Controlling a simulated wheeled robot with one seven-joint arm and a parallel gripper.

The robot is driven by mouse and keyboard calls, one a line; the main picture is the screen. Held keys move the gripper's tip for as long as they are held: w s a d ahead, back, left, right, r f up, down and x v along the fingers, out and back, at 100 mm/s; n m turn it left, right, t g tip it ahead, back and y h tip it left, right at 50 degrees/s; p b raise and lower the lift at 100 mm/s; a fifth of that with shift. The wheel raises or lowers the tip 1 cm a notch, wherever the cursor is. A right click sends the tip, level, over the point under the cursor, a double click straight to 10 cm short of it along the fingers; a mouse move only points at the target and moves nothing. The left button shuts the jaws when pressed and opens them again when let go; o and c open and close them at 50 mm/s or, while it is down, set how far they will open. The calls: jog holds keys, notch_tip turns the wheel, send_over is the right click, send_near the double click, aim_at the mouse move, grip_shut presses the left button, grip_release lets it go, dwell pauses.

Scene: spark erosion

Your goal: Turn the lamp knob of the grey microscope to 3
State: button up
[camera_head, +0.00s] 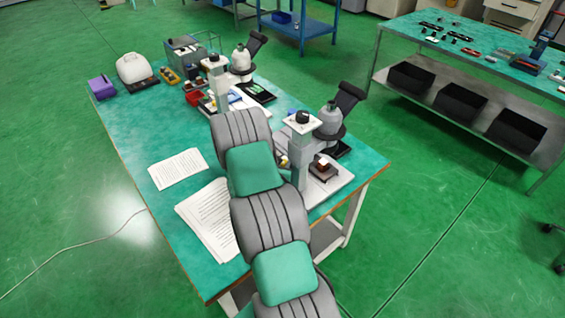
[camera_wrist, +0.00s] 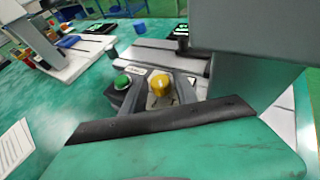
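The nearer grey microscope (camera_head: 328,125) stands at the right end of the teal bench, with a grey column and black eyepiece. A similar microscope (camera_head: 240,62) stands farther back. In the wrist view a yellow knob (camera_wrist: 160,83) sits on a pale dial plate, with a green knob (camera_wrist: 122,82) on a dark box left of it. The dial's numbers are too small to read.
The nearer microscope's column (camera_wrist: 245,75) rises close on the right in the wrist view. Paper sheets (camera_head: 178,168) lie on the bench (camera_head: 135,150) left of my arm. A white rounded device (camera_head: 133,68) and purple box (camera_head: 102,87) stand at the far left end.

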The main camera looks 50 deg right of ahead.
jog(key=shift+c, duration=0.2)
grip_shut()
jog(key=shift+a+f+b, duration=0.1)
jog(key=shift+b, duration=0.4)
jog(key=shift+w+f+m+g+h+b, duration=0.15)
jog(key=shift+m+g+h+b, duration=0.15)
jog(key=shift+m+g+b, duration=0.45)
jog(key=m+g+b, duration=0.2)
jog(key=m+g+h+b, duration=0.1)
jog(key=b, duration=0.1)
jog(key=shift+w+g, duration=0.25)
jog(key=shift+g, duration=0.1)
jog(key=m+g+b, duration=0.3)
jog(key=shift+w+g, duration=0.1)
jog(key=shift+g, duration=0.2)
jog(key=shift+r+m+g+y+b, duration=0.2)
jog(key=shift+m+g+y+b, duration=0.2)
jog(key=shift+m+g+b, duration=0.4)
